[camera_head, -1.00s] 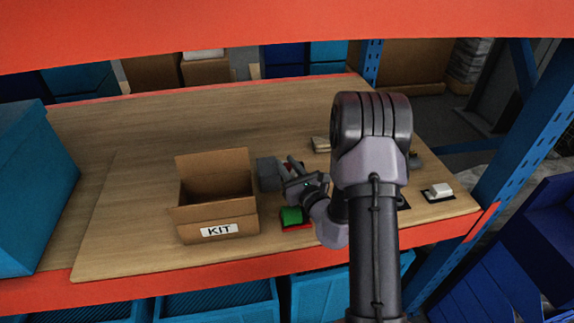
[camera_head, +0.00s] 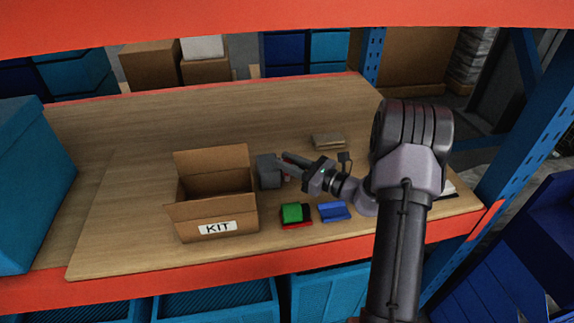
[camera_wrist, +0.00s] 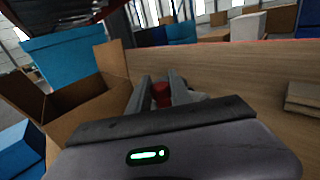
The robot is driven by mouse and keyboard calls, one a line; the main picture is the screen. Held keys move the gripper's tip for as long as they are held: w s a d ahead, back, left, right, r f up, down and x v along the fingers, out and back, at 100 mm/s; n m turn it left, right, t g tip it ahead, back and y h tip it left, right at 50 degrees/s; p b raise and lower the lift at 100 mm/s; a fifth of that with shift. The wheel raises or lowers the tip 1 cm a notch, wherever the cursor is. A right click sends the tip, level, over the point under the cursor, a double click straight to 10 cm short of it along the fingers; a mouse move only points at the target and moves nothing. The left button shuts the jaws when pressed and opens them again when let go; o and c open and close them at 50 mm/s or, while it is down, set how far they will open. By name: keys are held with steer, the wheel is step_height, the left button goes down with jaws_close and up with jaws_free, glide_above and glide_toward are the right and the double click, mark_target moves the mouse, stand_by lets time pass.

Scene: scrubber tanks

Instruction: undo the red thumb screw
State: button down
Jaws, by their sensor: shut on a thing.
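The red thumb screw (camera_wrist: 161,94) shows in the wrist view between the two fingers of my gripper (camera_wrist: 163,84). My fingers are shut on it. In the head view my gripper (camera_head: 284,167) points left at a dark grey block (camera_head: 268,171), just right of the kit box. Only a little red shows there, and the screw is mostly hidden by my fingers. How far the screw is threaded in cannot be told.
The open cardboard KIT box (camera_head: 213,222) stands left of the block. A green block on a red base (camera_head: 293,213) and a blue piece (camera_head: 334,211) lie in front of my arm. A tan block (camera_head: 327,140) lies behind. The back left of the board is clear.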

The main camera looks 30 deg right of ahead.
steer(key=n+g+y+b, duration=0.2)
steer(key=n+g+y, duration=0.1)
steer(key=n+g+y+b, duration=0.2)
steer(key=n+g+y, duration=0.1)
steer(key=g+y, duration=0.1)
steer(key=shift+f, duration=0.2)
steer(key=shift+r+n+g+y+b, duration=0.1)
steer(key=shift+n+g+y+b, duration=0.45)
steer(key=shift+n+g, duration=0.55)
steer(key=shift+r+n+g+y+b, duration=0.1)
steer(key=shift+n+g+y+b, duration=0.45)
steer(key=shift+g, duration=0.85)
steer(key=shift+n, duration=0.35)
steer(key=shift+r, duration=0.1)
steer(key=c, duration=1.2)
jaws_free()
